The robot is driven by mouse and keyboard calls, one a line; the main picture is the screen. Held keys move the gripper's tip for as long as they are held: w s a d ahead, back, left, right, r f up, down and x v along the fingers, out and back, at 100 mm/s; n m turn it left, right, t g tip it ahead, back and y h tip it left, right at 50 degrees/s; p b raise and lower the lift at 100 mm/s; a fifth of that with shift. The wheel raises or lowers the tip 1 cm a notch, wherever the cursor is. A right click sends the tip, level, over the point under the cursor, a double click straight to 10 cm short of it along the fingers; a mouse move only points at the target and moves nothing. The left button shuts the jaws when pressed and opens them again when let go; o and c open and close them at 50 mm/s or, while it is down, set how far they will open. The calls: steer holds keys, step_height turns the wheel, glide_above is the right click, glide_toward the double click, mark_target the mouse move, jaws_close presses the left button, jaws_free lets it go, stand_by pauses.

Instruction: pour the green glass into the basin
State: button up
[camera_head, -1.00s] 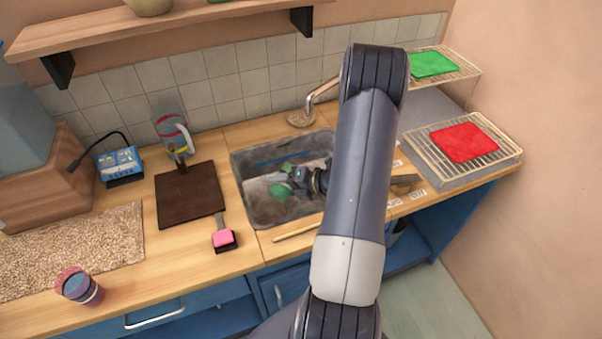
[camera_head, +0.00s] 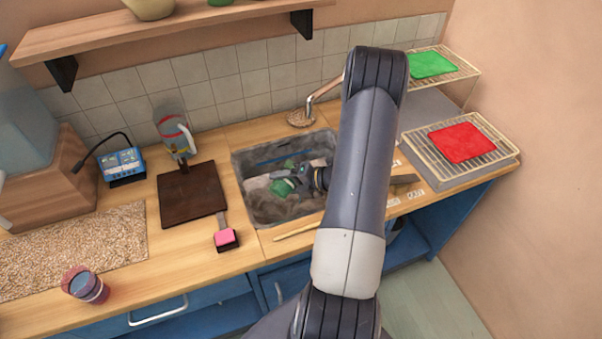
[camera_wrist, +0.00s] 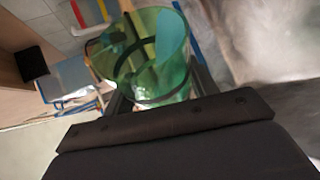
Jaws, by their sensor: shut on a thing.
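The green glass (camera_wrist: 146,55) is clear green and sits between the fingers of my gripper (camera_wrist: 160,85) in the wrist view. My gripper is shut on it. In the head view the glass (camera_head: 281,188) is a small green shape at the tip of my gripper (camera_head: 290,183), over or inside the basin. It looks tilted, but its exact angle and any contents are unclear. The basin (camera_head: 262,207) is a grey sunken sink in the wooden counter, with pale and blue items inside. My arm hides part of its right side.
A tap (camera_head: 312,103) stands behind the basin. A thin wooden stick (camera_head: 296,232) lies along its front edge. Left are a brown board (camera_head: 190,195), a pink-topped brush (camera_head: 225,238) and a jug (camera_head: 177,138). Wire racks with a red cloth (camera_head: 461,143) and a green cloth (camera_head: 431,64) stand right.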

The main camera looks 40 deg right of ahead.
steer(key=shift+w+d+r+m+y+p, duration=0.15)
steer(key=shift+d+r+m+y+p, duration=0.25)
steer(key=shift+p, duration=0.4)
steer(key=shift+w+d+r+m+y+p, duration=0.1)
steer(key=shift+d+r+m+y+p, duration=0.2)
steer(key=shift+r+m+y+p, duration=0.35)
stand_by(1.1)
